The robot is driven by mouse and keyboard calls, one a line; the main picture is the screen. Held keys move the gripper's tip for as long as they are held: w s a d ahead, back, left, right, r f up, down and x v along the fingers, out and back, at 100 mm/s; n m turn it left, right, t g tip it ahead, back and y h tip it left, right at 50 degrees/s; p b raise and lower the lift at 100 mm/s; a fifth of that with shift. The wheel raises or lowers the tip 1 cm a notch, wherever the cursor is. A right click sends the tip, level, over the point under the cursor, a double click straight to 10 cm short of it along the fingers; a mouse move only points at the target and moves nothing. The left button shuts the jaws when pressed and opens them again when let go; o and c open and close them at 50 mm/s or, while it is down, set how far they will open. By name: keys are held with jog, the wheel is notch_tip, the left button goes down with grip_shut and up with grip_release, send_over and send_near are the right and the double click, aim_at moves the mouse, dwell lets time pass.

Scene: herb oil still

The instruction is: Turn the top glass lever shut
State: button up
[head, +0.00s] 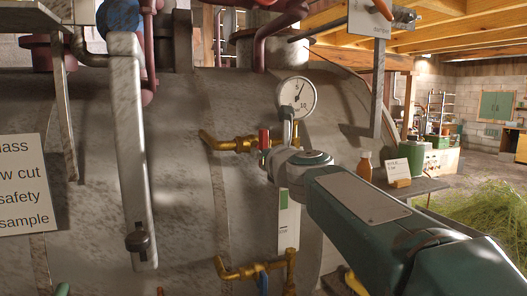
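The sight glass (289,225) stands upright on the front of the big grey still, between two brass fittings. The upper brass valve (236,144) carries a small red lever (264,139), which looks upright, across the pipe. The lower brass valve (240,272) has a blue lever (263,284) pointing down. My arm reaches in from the lower right, and its wrist covers the top of the glass. My gripper (272,158) is at the arm's far end, close to the right of the red lever. Its fingers are mostly hidden, so contact and opening cannot be told.
A round pressure gauge (297,98) sits just above the wrist. A hanging grey bar (130,150) and a white text sign (22,185) are at left. A side table (425,187) at right holds an orange bottle (364,165) and a green canister (412,158).

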jog(key=shift+o, duration=0.2)
jog(key=shift+r, duration=0.15)
jog(key=shift+s, duration=0.1)
jog(key=shift+s+d, duration=0.1)
jog(key=shift+s, duration=0.25)
jog(key=v, duration=1.1)
